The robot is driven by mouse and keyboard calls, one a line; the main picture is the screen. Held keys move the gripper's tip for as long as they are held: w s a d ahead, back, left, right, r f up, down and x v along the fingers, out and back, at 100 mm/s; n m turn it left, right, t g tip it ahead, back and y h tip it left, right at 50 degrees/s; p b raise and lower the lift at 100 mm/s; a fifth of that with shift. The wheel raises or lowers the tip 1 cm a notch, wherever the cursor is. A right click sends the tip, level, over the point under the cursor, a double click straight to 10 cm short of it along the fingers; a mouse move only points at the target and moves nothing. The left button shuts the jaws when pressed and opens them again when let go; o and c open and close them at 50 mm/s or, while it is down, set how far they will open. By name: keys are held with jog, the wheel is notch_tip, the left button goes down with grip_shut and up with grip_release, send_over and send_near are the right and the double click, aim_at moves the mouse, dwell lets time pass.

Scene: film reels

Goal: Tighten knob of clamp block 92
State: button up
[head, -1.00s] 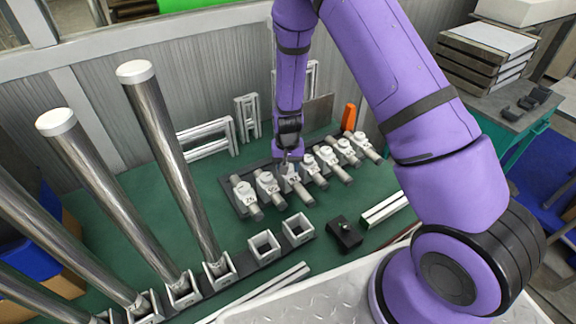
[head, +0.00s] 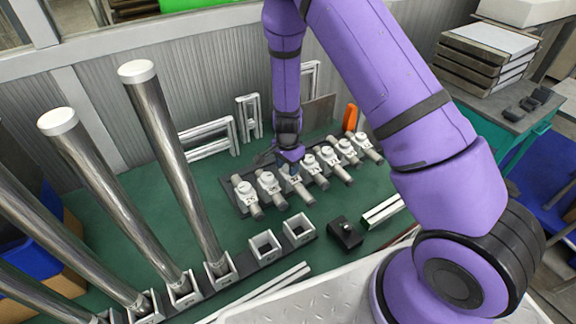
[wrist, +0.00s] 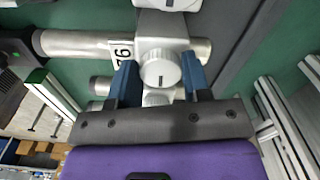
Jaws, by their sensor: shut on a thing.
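A row of several pale grey clamp blocks, each with a round knob and a short metal tube, lies on the bench. My gripper (head: 292,166) points down at the third clamp block (head: 299,187) from the left. In the wrist view, my gripper's blue fingers (wrist: 160,66) sit on either side of a round, slotted knob (wrist: 160,69) and are shut on it. The block's number label (wrist: 121,50) is beside the left finger, turned and partly covered, so I cannot read it surely. A metal tube (wrist: 80,44) runs left from that block.
Neighbouring blocks stand close on both sides, such as the leftmost one (head: 245,192). Tall steel posts (head: 172,165) rise at the left. A black block (head: 345,233) lies in front, and an orange object (head: 351,117) stands behind.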

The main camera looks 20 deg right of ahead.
jog(key=shift+m, duration=0.4)
jog(key=o, duration=0.9)
jog(key=shift+r, duration=0.1)
notch_tip(320, 180, up, 11)
jog(key=shift+f, duration=0.2)
dwell(0.3)
